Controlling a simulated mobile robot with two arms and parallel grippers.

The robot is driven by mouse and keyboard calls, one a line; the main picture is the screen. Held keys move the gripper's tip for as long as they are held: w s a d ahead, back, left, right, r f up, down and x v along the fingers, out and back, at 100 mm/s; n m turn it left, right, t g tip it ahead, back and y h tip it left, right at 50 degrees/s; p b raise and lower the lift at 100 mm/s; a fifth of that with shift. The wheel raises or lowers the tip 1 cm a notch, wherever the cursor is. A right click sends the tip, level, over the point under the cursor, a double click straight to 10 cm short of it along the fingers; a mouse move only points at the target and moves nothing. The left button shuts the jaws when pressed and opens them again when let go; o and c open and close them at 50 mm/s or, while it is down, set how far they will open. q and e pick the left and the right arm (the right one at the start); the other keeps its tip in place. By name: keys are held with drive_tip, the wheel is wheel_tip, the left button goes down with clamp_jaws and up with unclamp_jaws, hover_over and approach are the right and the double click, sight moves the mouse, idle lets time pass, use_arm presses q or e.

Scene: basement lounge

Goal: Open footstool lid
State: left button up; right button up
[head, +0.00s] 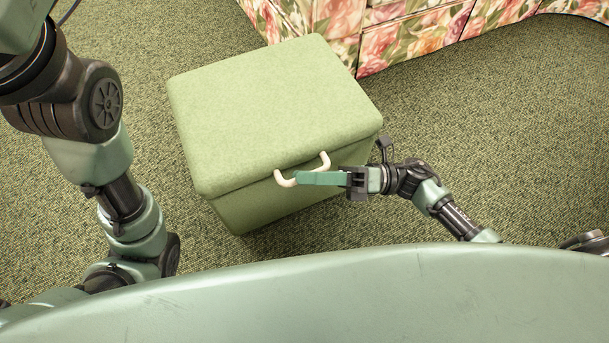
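The light green footstool (255,210) stands in the middle of the head view, and its lid (270,105) lies flat and closed on the box. A cream curved handle (323,161) is fixed at the lid's front edge. My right gripper (300,179) reaches in from the right, with its green fingers at the handle and overlapping its lower left part. The fingers are seen edge-on as one band, so I cannot tell whether they are open or closed around the handle. My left arm rises along the left edge, and its gripper is out of view.
A floral-patterned piece of furniture (415,38) stands close behind the footstool at the top right. Green carpet (500,140) is clear to the right of the footstool and to its left.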

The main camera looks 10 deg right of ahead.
drive_tip(key=shift+a+r, duration=0.1)
drive_tip(key=shift+a, duration=0.35)
clamp_jaws()
idle(1.1)
